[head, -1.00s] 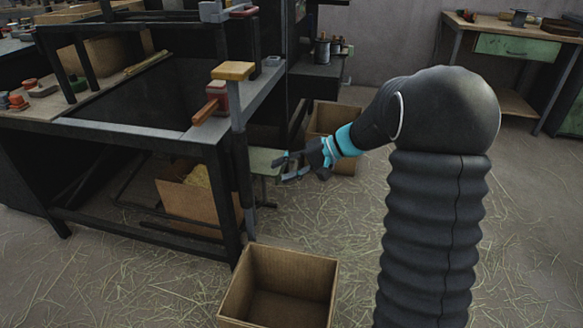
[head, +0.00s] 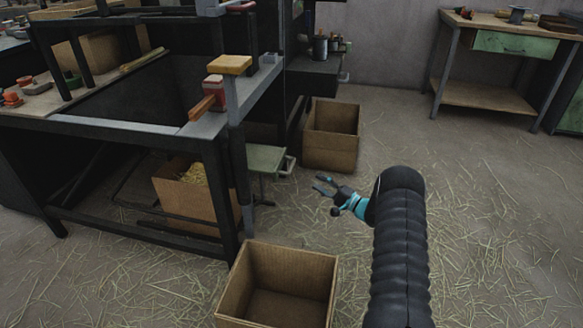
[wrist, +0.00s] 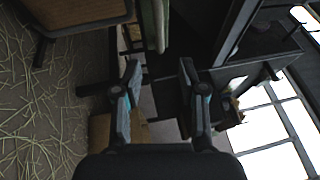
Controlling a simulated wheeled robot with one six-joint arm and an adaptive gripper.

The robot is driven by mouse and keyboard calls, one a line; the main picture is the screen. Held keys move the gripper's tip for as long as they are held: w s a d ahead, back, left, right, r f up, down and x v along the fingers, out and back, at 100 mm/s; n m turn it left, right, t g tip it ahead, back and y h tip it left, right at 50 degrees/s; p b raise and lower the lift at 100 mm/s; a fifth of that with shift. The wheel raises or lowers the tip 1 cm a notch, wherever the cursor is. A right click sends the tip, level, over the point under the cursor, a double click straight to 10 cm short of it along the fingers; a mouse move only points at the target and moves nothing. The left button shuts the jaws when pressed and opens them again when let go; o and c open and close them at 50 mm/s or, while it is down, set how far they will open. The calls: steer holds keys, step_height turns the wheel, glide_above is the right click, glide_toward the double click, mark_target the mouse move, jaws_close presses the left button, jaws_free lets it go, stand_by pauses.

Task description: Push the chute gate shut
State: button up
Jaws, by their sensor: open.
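A pale green, flat panel (head: 265,158) with a grey piece at its right end sits low beside the dark workbench machine. It may be the chute gate, but I cannot tell for certain, nor whether it is open or shut. A green edge (wrist: 155,25) also shows at the top of the wrist view. My gripper (head: 320,184) is open and empty, to the right of the panel and apart from it, with its fingers pointing left. In the wrist view my two fingers (wrist: 160,65) are spread with nothing between them.
An open cardboard box (head: 331,152) stands behind my gripper, another box (head: 236,290) in front. A straw-filled box (head: 170,200) sits under the machine frame (head: 140,130). A yellow-topped post (head: 230,65) stands at the machine's corner.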

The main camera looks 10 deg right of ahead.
mark_target(291, 164)
steer(key=x, duration=1.3)
steer(key=shift+w+a, duration=0.15)
steer(key=shift+w, duration=0.15)
steer(key=shift+c, duration=0.2)
jaws_close()
